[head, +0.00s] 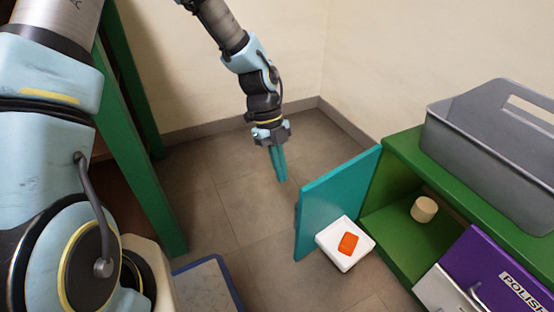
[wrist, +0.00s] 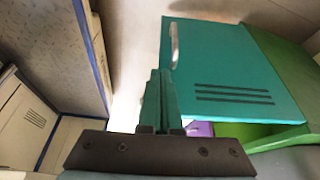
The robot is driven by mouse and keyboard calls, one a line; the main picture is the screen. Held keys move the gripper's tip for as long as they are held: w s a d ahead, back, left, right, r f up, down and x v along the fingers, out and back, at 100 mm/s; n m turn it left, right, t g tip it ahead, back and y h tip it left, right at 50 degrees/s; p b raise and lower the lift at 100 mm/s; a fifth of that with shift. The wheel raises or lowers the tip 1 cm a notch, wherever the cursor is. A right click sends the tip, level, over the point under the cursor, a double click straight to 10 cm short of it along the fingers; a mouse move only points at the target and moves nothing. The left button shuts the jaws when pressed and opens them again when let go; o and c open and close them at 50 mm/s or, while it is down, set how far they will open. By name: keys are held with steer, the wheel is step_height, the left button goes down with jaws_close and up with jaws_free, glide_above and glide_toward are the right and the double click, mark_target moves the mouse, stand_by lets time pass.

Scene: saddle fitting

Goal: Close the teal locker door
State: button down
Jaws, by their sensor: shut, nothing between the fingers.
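The teal locker door (head: 333,200) stands swung open from the green locker (head: 394,238), hinged at the compartment's left side. In the wrist view the door (wrist: 235,68) shows its face with dark slots and a light handle (wrist: 174,46) near its left edge. My gripper (head: 280,179) points down, left of the door in the head view and apart from it. Its teal fingers are shut and empty; they also show in the wrist view (wrist: 158,85), just left of and below the door's face. Whether they touch the door there cannot be told, but the head view shows a gap.
A white tray with an orange block (head: 348,244) is beside the door's lower part. A beige cylinder (head: 424,209) stands inside the open compartment. Floor left of the teal door is clear.

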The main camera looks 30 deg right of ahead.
steer(key=shift+s+d+f+b, duration=0.1)
steer(key=shift+s+f+b, duration=0.3)
steer(key=shift+s, duration=0.4)
steer(key=shift+s+d+f+b, duration=0.1)
steer(key=shift+s+f+b, duration=0.2)
steer(key=shift+s, duration=0.55)
steer(key=shift+s+d+f+b, duration=0.1)
steer(key=shift+s+f+b, duration=0.3)
steer(key=shift+s, duration=0.4)
steer(key=shift+s, duration=0.1)
